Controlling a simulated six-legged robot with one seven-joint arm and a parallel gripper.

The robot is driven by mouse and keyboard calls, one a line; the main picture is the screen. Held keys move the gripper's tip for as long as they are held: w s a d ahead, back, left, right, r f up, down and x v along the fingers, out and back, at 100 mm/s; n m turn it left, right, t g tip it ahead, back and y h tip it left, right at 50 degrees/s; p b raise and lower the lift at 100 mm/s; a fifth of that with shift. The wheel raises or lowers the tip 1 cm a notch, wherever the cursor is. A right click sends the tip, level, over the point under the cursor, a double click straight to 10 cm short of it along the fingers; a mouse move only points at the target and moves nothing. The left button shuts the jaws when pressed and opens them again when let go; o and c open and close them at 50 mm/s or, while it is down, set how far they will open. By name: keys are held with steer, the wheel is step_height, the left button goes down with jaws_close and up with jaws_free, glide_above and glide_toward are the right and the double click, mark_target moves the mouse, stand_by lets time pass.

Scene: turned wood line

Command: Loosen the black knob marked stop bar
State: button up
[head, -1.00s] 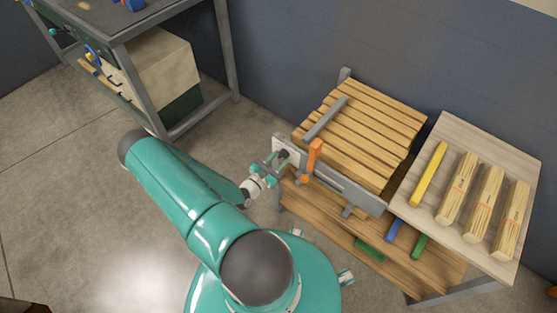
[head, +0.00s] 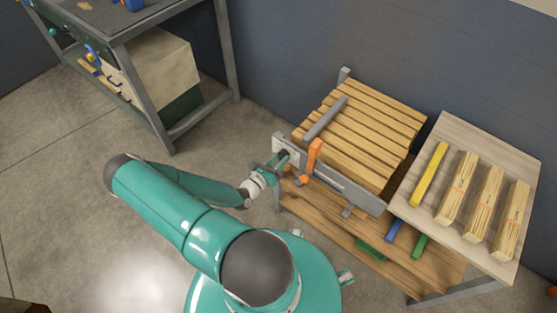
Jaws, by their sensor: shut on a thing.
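My gripper (head: 277,162) is at the left end of a grey metal plate (head: 345,184) on the front of the slatted wooden bench. Its jaws are shut on the black knob there, which they and the wrist almost wholly hide. The knob's marking cannot be read from here. A grey bar (head: 325,118) lies across the slats (head: 375,120) behind the plate. An orange lever (head: 314,156) stands upright on the plate, just right of my gripper and apart from it.
A side table (head: 452,133) at right holds a yellow bar (head: 429,174) and several bundled wood sticks. Blue (head: 395,229) and green (head: 371,249) pieces lie on the lower shelf. A metal-framed workbench (head: 170,22) stands at upper left. The floor at left is clear.

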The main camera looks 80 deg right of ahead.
steer(key=n, duration=0.6)
steer(key=shift+n, duration=0.3)
steer(key=n, duration=0.5)
stand_by(0.4)
steer(key=o, duration=1)
steer(key=v, duration=1.4)
